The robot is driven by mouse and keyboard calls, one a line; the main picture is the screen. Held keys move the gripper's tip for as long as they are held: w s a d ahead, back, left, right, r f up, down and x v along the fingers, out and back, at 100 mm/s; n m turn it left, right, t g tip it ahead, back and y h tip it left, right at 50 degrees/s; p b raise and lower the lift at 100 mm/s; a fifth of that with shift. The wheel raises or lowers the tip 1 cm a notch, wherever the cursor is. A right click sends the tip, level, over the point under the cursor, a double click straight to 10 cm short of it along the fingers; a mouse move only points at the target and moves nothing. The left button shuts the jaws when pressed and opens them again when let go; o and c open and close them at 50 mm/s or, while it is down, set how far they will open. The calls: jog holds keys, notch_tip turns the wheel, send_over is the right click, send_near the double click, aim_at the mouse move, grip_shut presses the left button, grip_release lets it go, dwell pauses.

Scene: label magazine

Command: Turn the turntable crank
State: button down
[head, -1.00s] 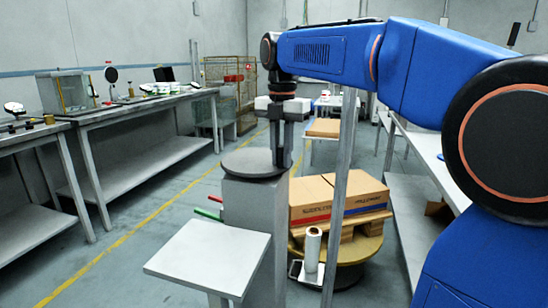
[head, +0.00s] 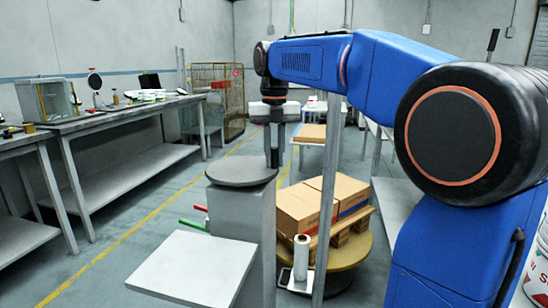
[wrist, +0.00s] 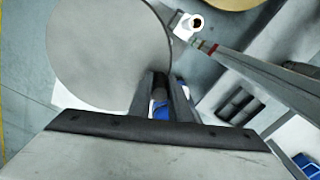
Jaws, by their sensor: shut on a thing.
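The crank's round grey disc (head: 241,171) lies flat on top of a grey pedestal (head: 240,212). It also fills the upper left of the wrist view (wrist: 105,55). My gripper (head: 272,160) points down at the right edge of the disc, its dark fingers close together. In the wrist view my gripper (wrist: 160,85) is shut on the crank handle, which is mostly hidden between the fingers. The turntable (head: 347,268) is a round tan platform low at the right. It carries a wooden pallet (head: 352,235) with cardboard boxes (head: 305,213).
A thin grey post (head: 325,200) stands right of the pedestal, below my arm. A white plate (head: 193,270) juts out in front. Red and green bars (head: 194,225) stick out left. A white roll (head: 301,258) stands by the turntable. Workbenches (head: 110,115) line the left.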

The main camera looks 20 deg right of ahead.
dwell(0.4)
jog(key=c, duration=1.6)
grip_release()
jog(key=shift+c, duration=0.2)
notch_tip(320, 180, up, 17)
jog(key=shift+r, duration=0.2)
